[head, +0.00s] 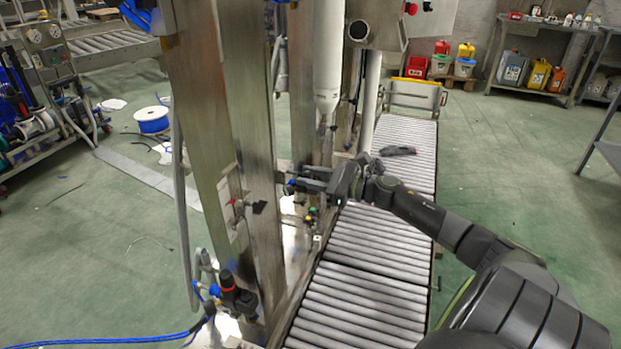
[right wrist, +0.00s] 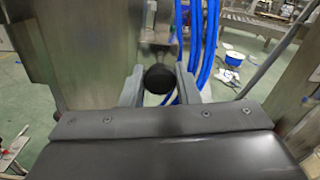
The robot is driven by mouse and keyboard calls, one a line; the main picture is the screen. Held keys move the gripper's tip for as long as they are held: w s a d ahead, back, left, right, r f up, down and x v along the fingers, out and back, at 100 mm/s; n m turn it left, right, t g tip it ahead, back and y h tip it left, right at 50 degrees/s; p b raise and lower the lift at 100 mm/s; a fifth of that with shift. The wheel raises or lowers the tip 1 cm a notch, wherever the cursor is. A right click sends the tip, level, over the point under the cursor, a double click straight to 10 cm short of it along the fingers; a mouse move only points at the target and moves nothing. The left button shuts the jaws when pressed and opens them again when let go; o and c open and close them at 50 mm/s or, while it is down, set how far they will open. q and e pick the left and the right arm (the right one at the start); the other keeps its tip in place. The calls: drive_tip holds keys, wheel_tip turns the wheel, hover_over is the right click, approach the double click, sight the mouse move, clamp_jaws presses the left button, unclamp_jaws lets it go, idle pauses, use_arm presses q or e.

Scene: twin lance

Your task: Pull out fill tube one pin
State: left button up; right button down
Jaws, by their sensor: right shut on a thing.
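My right gripper (head: 308,180) reaches in from the right, beside the steel column and below a white vertical tube (head: 328,55). In the right wrist view its fingers (right wrist: 159,86) are closed on a round black knob (right wrist: 159,78), which I take to be the head of the pin. The pin's shaft is hidden, so I cannot tell how far it sits in its hole. A second, thinner white tube (head: 371,100) stands behind to the right. No number shows on either tube. My left gripper is not in view.
A steel column (head: 215,130) stands close to the left of the right gripper. A roller conveyor (head: 365,260) runs below my right arm, with a dark object (head: 398,150) on it. Blue hoses (right wrist: 201,45) hang just beyond the fingers.

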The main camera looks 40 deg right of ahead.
sight(312, 178)
drive_tip(key=shift+f, duration=0.1)
drive_tip(key=c, duration=1.1)
unclamp_jaws()
drive_tip(key=shift+s+d, duration=0.1)
drive_tip(key=shift+s, duration=0.1)
drive_tip(key=shift+s+d, duration=0.25)
drive_tip(key=shift+s, duration=0.2)
drive_tip(key=v, duration=0.4)
drive_tip(key=shift+s+d, duration=0.15)
drive_tip(key=shift+s, duration=0.1)
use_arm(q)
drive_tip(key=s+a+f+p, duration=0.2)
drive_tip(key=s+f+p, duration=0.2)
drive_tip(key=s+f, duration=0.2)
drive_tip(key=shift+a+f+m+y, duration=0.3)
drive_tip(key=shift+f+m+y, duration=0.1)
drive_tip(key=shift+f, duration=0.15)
use_arm(e)
drive_tip(key=v, duration=1.1)
drive_tip(key=shift+s+d, duration=0.2)
drive_tip(key=shift+s, duration=0.15)
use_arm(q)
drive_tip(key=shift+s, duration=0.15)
